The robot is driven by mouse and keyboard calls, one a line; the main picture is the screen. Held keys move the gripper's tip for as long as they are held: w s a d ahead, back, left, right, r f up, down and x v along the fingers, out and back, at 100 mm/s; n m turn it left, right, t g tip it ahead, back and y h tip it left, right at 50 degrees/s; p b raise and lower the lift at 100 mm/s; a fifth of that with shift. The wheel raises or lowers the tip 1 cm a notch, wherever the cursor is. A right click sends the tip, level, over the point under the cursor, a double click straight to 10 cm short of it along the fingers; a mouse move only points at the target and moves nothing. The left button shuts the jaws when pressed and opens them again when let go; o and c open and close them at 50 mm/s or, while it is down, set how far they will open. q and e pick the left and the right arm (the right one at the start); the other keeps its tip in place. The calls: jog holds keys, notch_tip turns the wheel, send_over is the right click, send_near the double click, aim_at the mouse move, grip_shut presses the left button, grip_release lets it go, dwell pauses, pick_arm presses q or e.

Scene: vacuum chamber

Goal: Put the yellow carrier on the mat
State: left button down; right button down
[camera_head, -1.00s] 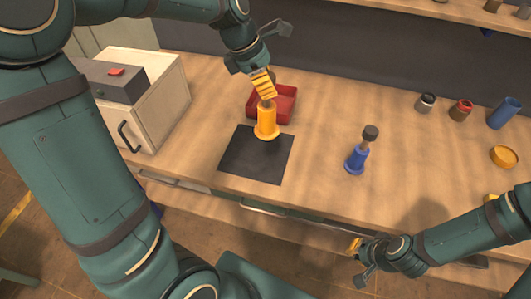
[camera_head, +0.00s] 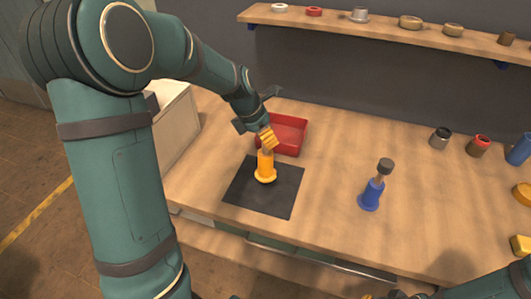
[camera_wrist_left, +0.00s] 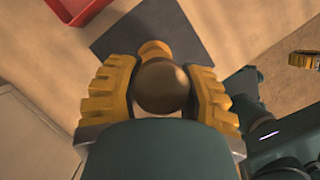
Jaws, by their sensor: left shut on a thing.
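The yellow carrier (camera_head: 265,166) stands upright over the black mat (camera_head: 284,201), its round base within the mat's outline. I cannot tell if the base touches the mat. My left gripper (camera_head: 268,139) is shut on the carrier's upper part from above. In the left wrist view a brown knob (camera_wrist_left: 163,86) sits between the ridged yellow fingers, with the carrier's yellow base (camera_wrist_left: 154,48) beyond it over the mat (camera_wrist_left: 190,40). My right gripper is mostly cut off at the bottom of the head view; a yellow ridged finger of it (camera_wrist_left: 303,60) shows at the wrist view's right edge.
A red tray (camera_head: 300,137) stands just behind the mat. A blue carrier (camera_head: 371,194) with a dark top stands to the right. A pale cabinet (camera_head: 176,120) is at the left. Jars (camera_head: 440,138) stand at the right. The wood between mat and blue carrier is clear.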

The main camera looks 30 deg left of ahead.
aim_at(266, 153)
pick_arm(q)
jog(key=shift+f+b, duration=0.9)
jog(key=shift+f, duration=1.35)
jog(key=shift+f, duration=0.15)
jog(key=c, duration=0.5)
grip_release()
jog(key=shift+c, duration=0.2)
jog(key=p+v, duration=0.4)
jog(key=v, duration=0.8)
